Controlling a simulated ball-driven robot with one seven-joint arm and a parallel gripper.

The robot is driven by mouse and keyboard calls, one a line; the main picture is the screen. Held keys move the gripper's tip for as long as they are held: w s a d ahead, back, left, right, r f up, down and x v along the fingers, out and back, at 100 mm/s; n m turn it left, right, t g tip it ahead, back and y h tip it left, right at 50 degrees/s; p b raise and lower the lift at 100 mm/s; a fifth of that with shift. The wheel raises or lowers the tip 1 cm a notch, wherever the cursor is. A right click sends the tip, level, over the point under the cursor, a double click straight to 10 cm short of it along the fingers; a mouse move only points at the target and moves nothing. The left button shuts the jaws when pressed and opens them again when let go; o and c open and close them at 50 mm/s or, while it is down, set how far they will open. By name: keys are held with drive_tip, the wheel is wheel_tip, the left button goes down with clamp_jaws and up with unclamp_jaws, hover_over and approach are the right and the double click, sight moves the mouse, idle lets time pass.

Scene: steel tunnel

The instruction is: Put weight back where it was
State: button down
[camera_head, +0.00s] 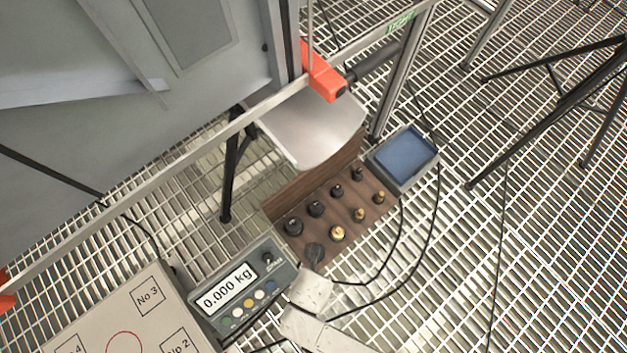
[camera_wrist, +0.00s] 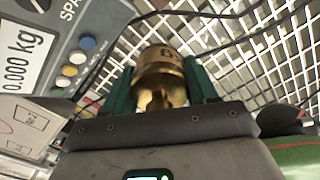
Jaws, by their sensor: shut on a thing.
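My gripper (camera_wrist: 160,82) has its two green fingers closed around a brass weight (camera_wrist: 160,75), which has partly legible markings. The weight appears tilted in the wrist view, with the scale display (camera_wrist: 22,55) to its left and metal grating behind it. I cannot make out my gripper or the held weight clearly in the head view. There, a wooden weight rack (camera_head: 325,218) holds several dark weights (camera_head: 293,226) and brass weights (camera_head: 337,232) in two rows. A dark shape (camera_head: 314,256) sits at its near corner; I cannot tell whether it is a weight.
The scale indicator (camera_head: 240,290) reads 0.000 kg, beside a pale numbered board (camera_head: 120,315). A blue-topped tray (camera_head: 405,157) stands beyond the rack. Black cables (camera_head: 400,235) cross the grating. A metal rail (camera_head: 200,155) and black legs (camera_head: 228,180) stand left of the rack.

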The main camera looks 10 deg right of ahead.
drive_tip(key=w+f+b, duration=0.2)
drive_tip(key=w, duration=0.1)
drive_tip(key=w+d+f+b, duration=0.1)
drive_tip(key=w+f+b, duration=0.1)
drive_tip(key=w+f, duration=0.1)
drive_tip(key=w+d+f+b, duration=0.1)
drive_tip(key=w+f+b, duration=0.1)
drive_tip(key=w+f, duration=0.1)
drive_tip(key=shift+w, duration=0.85)
drive_tip(key=shift+w+f+b, duration=0.2)
drive_tip(key=shift+f+b, duration=0.6)
drive_tip(key=shift+f, duration=0.15)
drive_tip(key=shift+w+f+b, duration=0.2)
drive_tip(key=shift+f+b, duration=0.55)
drive_tip(key=shift+f, duration=0.15)
drive_tip(key=shift+f, duration=0.2)
drive_tip(key=shift+c, duration=1.6)
unclamp_jaws()
drive_tip(key=shift+s, duration=0.1)
wheel_tip(320, 180, up, 12)
drive_tip(key=p, duration=0.7)
drive_tip(key=shift+r, duration=0.15)
drive_tip(key=shift+d, duration=0.1)
